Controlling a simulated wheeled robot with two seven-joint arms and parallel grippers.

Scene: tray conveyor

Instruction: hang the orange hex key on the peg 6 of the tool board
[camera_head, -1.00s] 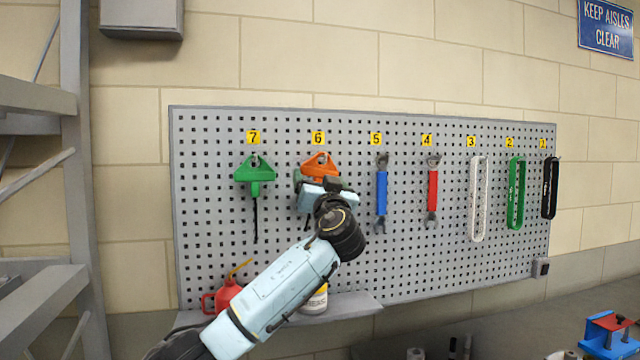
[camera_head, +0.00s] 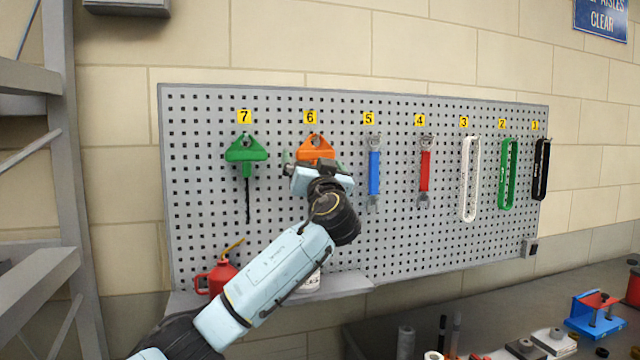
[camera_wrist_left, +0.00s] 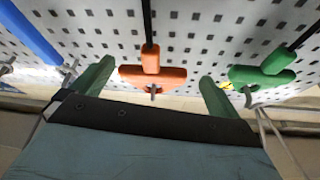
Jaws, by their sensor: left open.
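The orange hex key (camera_head: 315,148) hangs on the tool board under label 6, its triangular handle at the top. In the left wrist view its orange handle (camera_wrist_left: 153,77) has a metal peg at its hole, and its dark shaft runs along the board. My left gripper (camera_head: 313,165) is just below and in front of the handle and hides the shaft in the head view. In the left wrist view its green fingers (camera_wrist_left: 155,85) are spread, one on each side of the handle with gaps. The tool board (camera_head: 400,240) is grey and perforated. My right gripper is not in view.
A green hex key (camera_head: 246,150) hangs left at label 7. A blue-handled wrench (camera_head: 374,172) hangs right at label 5, a red-handled one (camera_head: 425,171) at label 4. A red oil can (camera_head: 217,278) stands on the shelf below. A bench at lower right holds several parts.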

